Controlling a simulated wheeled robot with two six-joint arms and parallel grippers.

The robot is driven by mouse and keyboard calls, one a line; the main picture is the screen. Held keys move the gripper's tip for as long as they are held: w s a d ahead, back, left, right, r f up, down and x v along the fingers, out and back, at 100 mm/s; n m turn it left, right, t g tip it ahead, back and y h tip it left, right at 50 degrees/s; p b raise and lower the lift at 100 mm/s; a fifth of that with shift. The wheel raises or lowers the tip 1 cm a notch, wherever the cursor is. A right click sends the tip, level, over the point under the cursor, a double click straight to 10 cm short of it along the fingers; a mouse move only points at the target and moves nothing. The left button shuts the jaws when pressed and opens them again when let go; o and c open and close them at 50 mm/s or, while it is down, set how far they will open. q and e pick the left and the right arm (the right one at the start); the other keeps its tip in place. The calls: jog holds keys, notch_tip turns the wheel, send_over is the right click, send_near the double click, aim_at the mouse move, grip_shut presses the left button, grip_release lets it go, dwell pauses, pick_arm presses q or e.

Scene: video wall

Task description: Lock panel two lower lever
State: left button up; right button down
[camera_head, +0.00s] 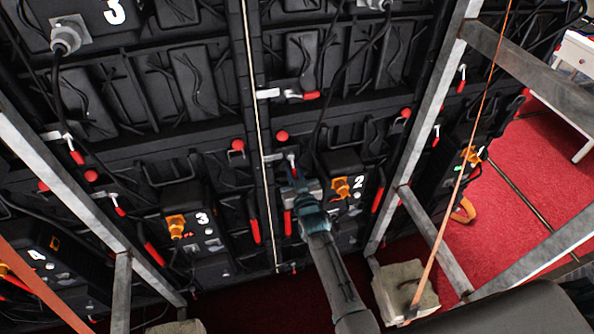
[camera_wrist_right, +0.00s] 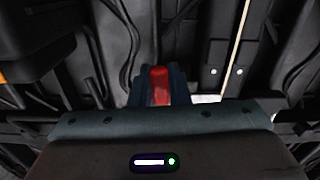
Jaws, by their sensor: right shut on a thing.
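Panel two is the black panel section marked "2" (camera_head: 357,182) right of the centre seam. Its lower lever (camera_head: 292,161) has a silver latch at the seam and a red handle, partly hidden by my right gripper (camera_head: 297,180). In the right wrist view the red handle (camera_wrist_right: 159,84) sits between the two dark fingers of my right gripper (camera_wrist_right: 160,88), which is shut on it. The silver latch part shows just right of the fingers (camera_wrist_right: 206,98). My left gripper is not in view.
An upper red-tipped lever (camera_head: 304,96) sits above on the same seam. Orange connectors (camera_head: 341,188) and black cables hang close by. Grey metal frame struts (camera_head: 418,125) stand on both sides. A pale weight block (camera_head: 403,288) rests at lower right, near red carpet (camera_head: 520,200).

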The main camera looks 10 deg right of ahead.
jog(key=shift+a+m, duration=0.25)
jog(key=shift+m, duration=0.25)
jog(key=shift+f, duration=0.1)
jog(key=c, duration=1.4)
grip_release()
jog(key=s+p, duration=0.1)
jog(key=s, duration=0.9)
jog(key=shift+s+d, duration=0.15)
jog(key=shift+s, duration=0.25)
